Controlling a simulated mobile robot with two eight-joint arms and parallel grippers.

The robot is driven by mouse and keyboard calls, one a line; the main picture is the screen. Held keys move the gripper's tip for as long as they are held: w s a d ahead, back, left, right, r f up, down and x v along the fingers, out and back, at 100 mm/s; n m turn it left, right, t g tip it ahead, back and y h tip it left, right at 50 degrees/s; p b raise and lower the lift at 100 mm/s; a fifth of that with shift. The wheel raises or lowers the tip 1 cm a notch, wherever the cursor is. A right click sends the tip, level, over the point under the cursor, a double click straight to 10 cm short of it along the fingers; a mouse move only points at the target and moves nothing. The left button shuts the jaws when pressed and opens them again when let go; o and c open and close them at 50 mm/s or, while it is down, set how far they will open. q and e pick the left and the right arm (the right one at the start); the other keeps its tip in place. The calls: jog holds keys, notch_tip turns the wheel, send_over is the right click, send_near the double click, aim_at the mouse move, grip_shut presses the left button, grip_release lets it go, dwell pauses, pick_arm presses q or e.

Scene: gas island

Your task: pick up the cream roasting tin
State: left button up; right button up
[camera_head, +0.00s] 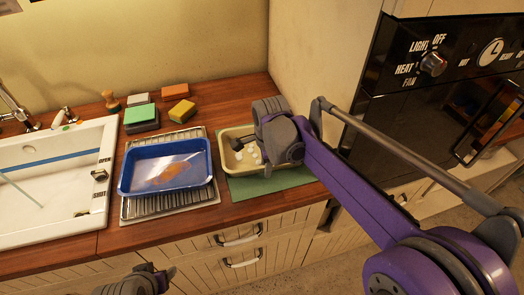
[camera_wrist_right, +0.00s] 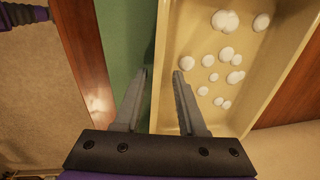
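The cream roasting tin (camera_head: 225,159) stands on a green mat (camera_head: 258,187) on the worktop, with several white round pieces in it. My right gripper (camera_head: 240,144) is over the tin and hides part of its right side. In the right wrist view, this gripper (camera_wrist_right: 161,74) is open, its fingertips on either side of the tin's long wall. One finger is over the green mat (camera_wrist_right: 120,35), the other over the inside of the tin (camera_wrist_right: 185,40). Contact with the wall cannot be told. My left gripper (camera_head: 150,280) is at the bottom edge, away from the tin; its opening is unclear.
A blue tray (camera_head: 203,165) on a wire rack (camera_head: 172,204) stands left of the tin. A white sink (camera_head: 60,190) is further left. Sponges (camera_head: 182,111) and a brush (camera_head: 109,101) lie behind. A wall panel (camera_head: 310,60) and black oven (camera_head: 430,110) rise at the right.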

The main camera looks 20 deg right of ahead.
jog(key=shift+f, duration=0.1)
jog(key=shift+c, duration=0.3)
grip_shut()
dwell(1.1)
